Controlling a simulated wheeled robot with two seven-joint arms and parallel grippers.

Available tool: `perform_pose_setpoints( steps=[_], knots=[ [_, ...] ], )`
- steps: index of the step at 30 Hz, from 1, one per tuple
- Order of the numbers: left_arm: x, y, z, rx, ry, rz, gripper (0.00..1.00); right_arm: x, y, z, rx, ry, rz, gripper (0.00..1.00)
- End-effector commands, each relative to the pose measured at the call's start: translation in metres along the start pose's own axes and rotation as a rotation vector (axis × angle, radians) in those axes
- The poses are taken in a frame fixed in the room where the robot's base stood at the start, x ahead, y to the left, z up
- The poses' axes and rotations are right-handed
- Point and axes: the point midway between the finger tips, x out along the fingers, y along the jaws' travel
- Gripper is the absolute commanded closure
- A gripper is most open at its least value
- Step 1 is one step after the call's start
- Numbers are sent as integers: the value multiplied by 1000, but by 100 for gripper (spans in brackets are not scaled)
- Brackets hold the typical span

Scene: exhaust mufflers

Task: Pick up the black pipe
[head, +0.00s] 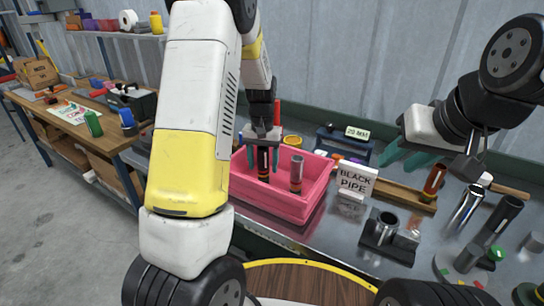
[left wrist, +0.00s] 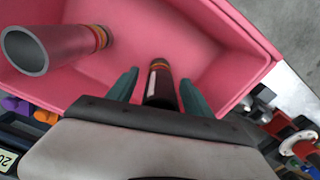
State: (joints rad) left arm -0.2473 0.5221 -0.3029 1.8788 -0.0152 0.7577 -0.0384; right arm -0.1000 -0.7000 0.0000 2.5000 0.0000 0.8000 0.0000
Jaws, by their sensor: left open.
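A black pipe (head: 263,164) with an orange band near its base stands upright in the pink bin (head: 310,207). My left gripper (head: 263,148) is above the bin, pointing down, with its teal fingers on either side of the pipe's upper part. In the left wrist view the dark pipe (left wrist: 160,84) lies between the two open fingers, with a gap showing on at least one side. My right gripper (head: 400,158) hangs at the right, empty, its teal fingers apart. Another black pipe (head: 503,216) lies tilted at the far right of the table.
A grey and dark red pipe (head: 296,173) stands in the same bin, right of the black one; it also shows in the left wrist view (left wrist: 62,48). A "BLACK PIPE" sign (head: 357,180) stands right of the bin. A metal fixture (head: 383,230) and several parts crowd the right side.

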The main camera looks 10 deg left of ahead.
Motion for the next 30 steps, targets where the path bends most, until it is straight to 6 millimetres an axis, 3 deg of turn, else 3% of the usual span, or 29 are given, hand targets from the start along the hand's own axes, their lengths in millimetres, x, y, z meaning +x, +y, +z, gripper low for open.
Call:
perform_pose_setpoints(
  steps=[2, 9, 11, 20, 30],
  knots=[
    [0, 0, 0, 0, 0, 0, 45, 0, 0, 0, 0, 0, 0, 64],
    [0, 0, 0, 0, 0, 0, 92, 0, 0, 0, 0, 0, 0, 64],
    [0, 0, 0, 0, 0, 0, 100, 0, 0, 0, 0, 0, 0, 64],
    [-7, 0, -1, 1, 2, 0, 100, 0, 0, 0, 0, 0, 0, 64],
    [-71, 1, -1, 2, 5, 1, 100, 0, 0, 0, 0, 0, 0, 64]
  ],
)
